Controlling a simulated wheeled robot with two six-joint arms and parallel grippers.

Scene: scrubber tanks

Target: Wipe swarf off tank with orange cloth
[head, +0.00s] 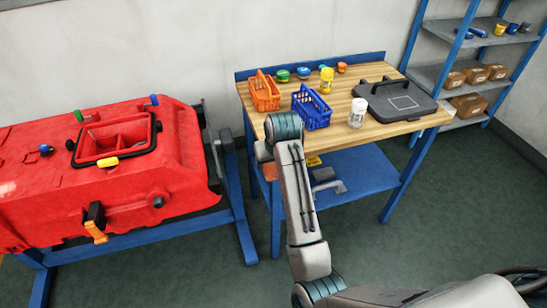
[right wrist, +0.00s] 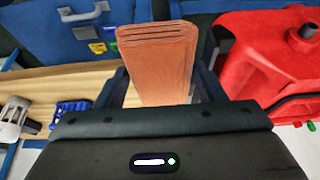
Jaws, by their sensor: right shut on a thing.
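The red tank (head: 140,185) lies on a blue stand at the left of the head view, with a black-rimmed opening on top. A pale patch (head: 8,187) shows on its left part; I cannot tell whether it is swarf. My right gripper (right wrist: 162,88) is shut on the folded orange cloth (right wrist: 158,60), which stands out between its fingers in the right wrist view. The red tank also shows there at the right (right wrist: 265,60), apart from the cloth. In the head view my right arm mostly hides the gripper, between tank and workbench. My left gripper is not in view.
The wooden workbench (head: 395,126) holds an orange basket (head: 264,92), a blue basket (head: 311,107), a black case (head: 396,99), a white bottle (head: 357,112) and a yellow one (head: 326,80). A shelf rack (head: 480,55) stands behind right. Green floor lies open in front.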

